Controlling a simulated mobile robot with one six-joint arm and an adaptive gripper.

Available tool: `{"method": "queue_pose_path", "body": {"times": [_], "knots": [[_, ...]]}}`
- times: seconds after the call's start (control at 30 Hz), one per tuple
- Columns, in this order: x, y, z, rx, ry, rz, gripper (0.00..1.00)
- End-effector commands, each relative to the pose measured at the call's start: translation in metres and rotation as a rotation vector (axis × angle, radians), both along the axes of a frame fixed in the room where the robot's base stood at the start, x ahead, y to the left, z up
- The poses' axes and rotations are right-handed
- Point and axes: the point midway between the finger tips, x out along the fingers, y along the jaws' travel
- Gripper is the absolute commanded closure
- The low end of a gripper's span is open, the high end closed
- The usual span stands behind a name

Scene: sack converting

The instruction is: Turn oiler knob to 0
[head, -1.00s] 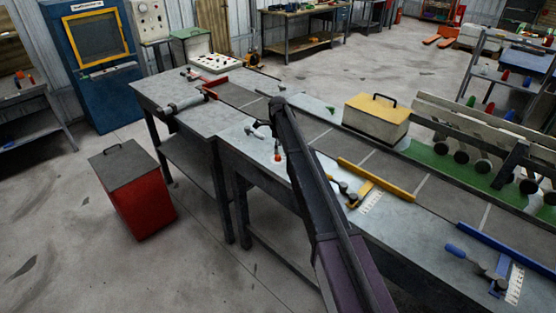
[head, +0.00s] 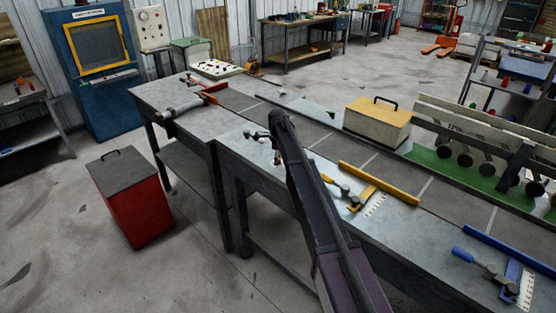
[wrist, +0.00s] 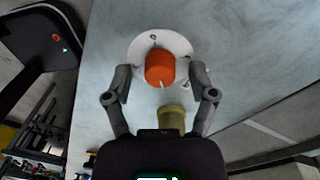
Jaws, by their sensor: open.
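The oiler knob (wrist: 160,68) is an orange cylinder in front of a round white dial plate (wrist: 178,44) in the wrist view. A short pale mark shows on the knob's near lower edge. The dial's markings are not readable. A yellowish, see-through cup (wrist: 171,119) sits just below the knob. My gripper (wrist: 160,76) is open, one finger on each side of the knob, with gaps visible on both sides. In the head view, a small orange spot (head: 278,158) shows beside my gripper, partly hidden by my arm.
Behind the dial is a pale grey surface (wrist: 245,45). In the head view, a yellow guide bar (head: 378,182) and a cream box with a yellow lid (head: 377,122) stand right of my arm. A red bin (head: 131,200) stands on the floor at left.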

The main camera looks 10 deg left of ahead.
Motion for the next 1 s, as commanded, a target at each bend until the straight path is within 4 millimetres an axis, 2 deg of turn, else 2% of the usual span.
{"method": "queue_pose_path", "body": {"times": [0.03,0.07,0.2,0.3,0.67,1.0], "knots": [[0.0,0.0001,0.0001,0.0,0.0,0.0,0.27],[0.0,0.0001,0.0001,0.0,0.0,0.0,0.33],[-0.0001,0.0001,0.0,0.0,0.0,0.0,0.75],[-0.0001,0.0001,0.0,0.0,0.0,0.0,1.0],[-0.0006,0.0001,-0.0001,0.0,0.001,0.02,1.0],[-0.001,0.0002,-0.0002,-0.001,0.002,0.169,1.0]]}}
